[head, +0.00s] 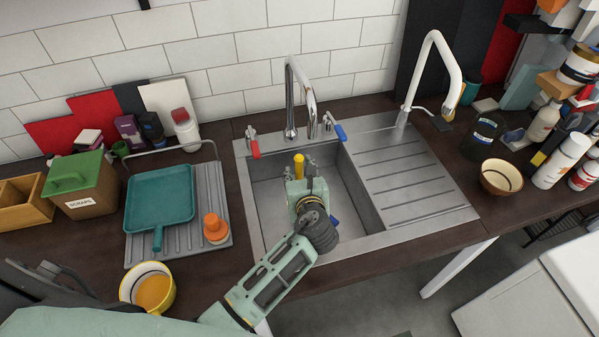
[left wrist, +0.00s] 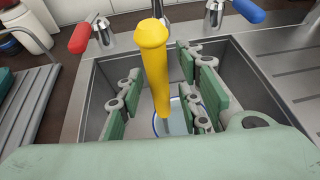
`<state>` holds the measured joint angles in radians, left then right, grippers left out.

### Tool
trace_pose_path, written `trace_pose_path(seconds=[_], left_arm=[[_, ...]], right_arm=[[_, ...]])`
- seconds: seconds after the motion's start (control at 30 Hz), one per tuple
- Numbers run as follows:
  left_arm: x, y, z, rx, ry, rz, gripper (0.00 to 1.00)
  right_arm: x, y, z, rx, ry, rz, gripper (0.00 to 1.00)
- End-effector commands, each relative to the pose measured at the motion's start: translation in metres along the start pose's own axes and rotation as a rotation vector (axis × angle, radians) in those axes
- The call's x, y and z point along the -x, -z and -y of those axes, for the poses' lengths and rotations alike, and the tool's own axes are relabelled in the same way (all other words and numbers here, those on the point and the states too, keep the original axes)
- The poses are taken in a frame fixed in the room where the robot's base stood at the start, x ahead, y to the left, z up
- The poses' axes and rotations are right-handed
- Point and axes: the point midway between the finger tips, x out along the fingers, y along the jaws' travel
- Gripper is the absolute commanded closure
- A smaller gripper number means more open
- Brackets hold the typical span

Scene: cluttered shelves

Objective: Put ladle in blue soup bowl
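A yellow handle (head: 299,166), which looks like the ladle's, stands up in the sink. In the left wrist view the handle (left wrist: 155,65) rises upright between the fingers of my left gripper (left wrist: 165,100). The fingers are spread, with a gap on both sides of the handle. In the head view my left gripper (head: 305,180) reaches down into the sink. A pale round thing with a blue rim (left wrist: 176,122) lies low in the sink; I cannot tell whether it is a bowl or the ladle's head. No clearly blue soup bowl shows. My right gripper is out of view.
The metal sink (head: 372,185) has a tap (head: 309,95) behind it. A teal pan (head: 160,195) lies on the left rack. A yellow bowl (head: 127,287) with orange contents stands front left. A cream bowl (head: 501,177) stands at right. The drainboard (head: 415,180) is clear.

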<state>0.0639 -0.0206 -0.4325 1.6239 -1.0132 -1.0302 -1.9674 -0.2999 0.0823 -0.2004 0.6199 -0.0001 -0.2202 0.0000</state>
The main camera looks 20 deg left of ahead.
Motion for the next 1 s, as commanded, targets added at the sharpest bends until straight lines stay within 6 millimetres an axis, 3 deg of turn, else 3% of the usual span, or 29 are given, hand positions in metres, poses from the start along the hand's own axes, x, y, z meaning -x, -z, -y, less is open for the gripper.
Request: trace_pose_path(seconds=[0.37, 0.8, 1.0], left_arm=[[0.007, -0.002, 0.0, -0.001, 0.0, -0.001, 0.66], [0.095, -0.001, 0.0, 0.002, 0.001, -0.001, 0.66], [0.117, -0.002, 0.0, 0.001, 0.0, 0.0, 0.66]], right_arm=[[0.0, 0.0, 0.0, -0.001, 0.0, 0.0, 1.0], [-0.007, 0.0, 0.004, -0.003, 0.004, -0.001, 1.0], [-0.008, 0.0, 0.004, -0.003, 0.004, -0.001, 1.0]])
